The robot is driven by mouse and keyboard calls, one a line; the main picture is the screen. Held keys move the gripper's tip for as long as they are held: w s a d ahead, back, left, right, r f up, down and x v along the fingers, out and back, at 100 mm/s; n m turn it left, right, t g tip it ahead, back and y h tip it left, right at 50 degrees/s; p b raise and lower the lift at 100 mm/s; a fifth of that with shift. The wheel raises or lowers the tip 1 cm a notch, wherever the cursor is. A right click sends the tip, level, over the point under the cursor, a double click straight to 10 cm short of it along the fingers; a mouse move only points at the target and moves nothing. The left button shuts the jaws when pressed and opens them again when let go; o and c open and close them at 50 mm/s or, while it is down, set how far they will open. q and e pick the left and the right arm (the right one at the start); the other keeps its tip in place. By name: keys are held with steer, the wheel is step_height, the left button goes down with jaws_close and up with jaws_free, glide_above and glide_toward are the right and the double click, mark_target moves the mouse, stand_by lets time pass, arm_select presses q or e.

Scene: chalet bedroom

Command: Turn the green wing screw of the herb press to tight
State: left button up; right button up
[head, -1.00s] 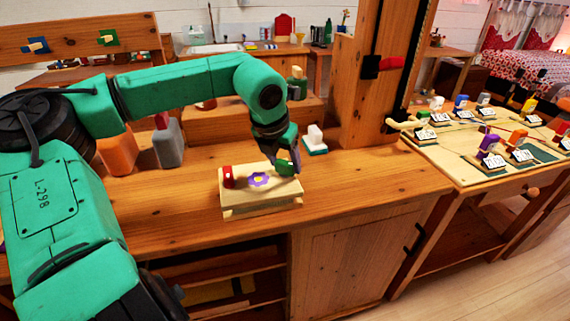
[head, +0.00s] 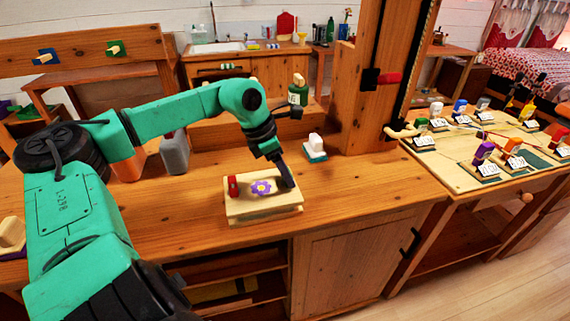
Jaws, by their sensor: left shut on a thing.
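The herb press (head: 262,209) is a pale wooden block on the wooden counter, with a purple flower with a yellow centre (head: 261,188) on its top. A red wing screw (head: 232,186) stands at its left end. My left gripper (head: 287,181) points down at the press's right end and is shut on the green wing screw, which its dark fingers hide. How far the screw is turned cannot be seen. My right gripper is not in view.
A white block on a teal base (head: 315,148) stands behind the press, near the wooden post (head: 366,80). A grey block (head: 174,153) and an orange block (head: 129,166) stand at the left. The counter (head: 370,185) right of the press is clear.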

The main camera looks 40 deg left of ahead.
arm_select(q)
steer(key=shift+m, duration=0.3)
steer(key=o, duration=1.4)
steer(key=shift+c, duration=0.2)
steer(key=shift+r, duration=0.1)
steer(key=b+v, duration=0.1)
steer(key=v, duration=0.6)
step_height(320, 180, up, 7)
glide_above(274, 185)
steer(key=s+a, duration=0.2)
steer(key=s, duration=0.1)
steer(key=shift+w+d+p, duration=0.2)
steer(key=shift+w+p, duration=0.05)
steer(key=shift+p, duration=0.05)
